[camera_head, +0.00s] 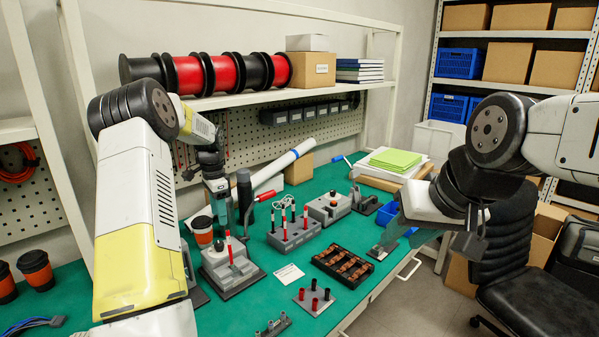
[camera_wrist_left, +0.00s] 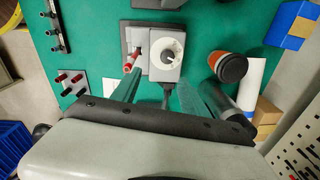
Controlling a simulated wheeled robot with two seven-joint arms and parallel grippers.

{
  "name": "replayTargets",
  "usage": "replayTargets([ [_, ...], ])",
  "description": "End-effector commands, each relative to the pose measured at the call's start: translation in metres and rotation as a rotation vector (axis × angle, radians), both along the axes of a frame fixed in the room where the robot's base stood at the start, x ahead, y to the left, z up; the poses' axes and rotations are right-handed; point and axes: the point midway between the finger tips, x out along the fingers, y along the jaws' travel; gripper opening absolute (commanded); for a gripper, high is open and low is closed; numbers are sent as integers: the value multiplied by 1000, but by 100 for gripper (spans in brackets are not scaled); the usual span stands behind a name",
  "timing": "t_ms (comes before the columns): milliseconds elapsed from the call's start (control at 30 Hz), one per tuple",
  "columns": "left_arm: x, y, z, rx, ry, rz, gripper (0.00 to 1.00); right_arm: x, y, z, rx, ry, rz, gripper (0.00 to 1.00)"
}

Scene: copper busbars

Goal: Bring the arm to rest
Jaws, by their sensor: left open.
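My left gripper (camera_head: 224,222) hangs low over the left part of the green bench in the head view. In the left wrist view its two pale green fingers (camera_wrist_left: 157,93) stand apart with no object held between them. A grey fixture (camera_head: 226,270) with a red-and-white pen-like piece is just below it; the fixture also shows in the left wrist view (camera_wrist_left: 168,72), with a white ring on top.
An orange-and-black cup (camera_head: 202,232) stands close beside my left gripper. A black tray of copper pieces (camera_head: 343,265), a grey rack of red-handled tools (camera_head: 293,235) and a small post plate (camera_head: 314,301) are on the bench. Spools (camera_head: 187,76) fill the shelf above. An office chair (camera_head: 535,300) is at right.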

Motion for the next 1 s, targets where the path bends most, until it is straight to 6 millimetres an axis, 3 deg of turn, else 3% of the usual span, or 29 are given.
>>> replayTargets([
  [33,-8,-12,27,6,-28,21,52,0,0,0,0,0,0,36],
  [200,-54,-51,100,-1,-114,146,52,0,0,0,0,0,0,36],
  [300,-89,-73,135,-21,-166,228,52,0,0,0,0,0,0,36],
  [500,-168,-110,183,-95,-265,400,52,0,0,0,0,0,0,36],
  [633,-223,-129,198,-169,-320,515,52,0,0,0,0,0,0,36],
  [800,-290,-151,199,-288,-372,658,52,0,0,0,0,0,0,36],
  [1000,-338,-165,187,-404,-393,770,52,0,0,0,0,0,0,36],
])
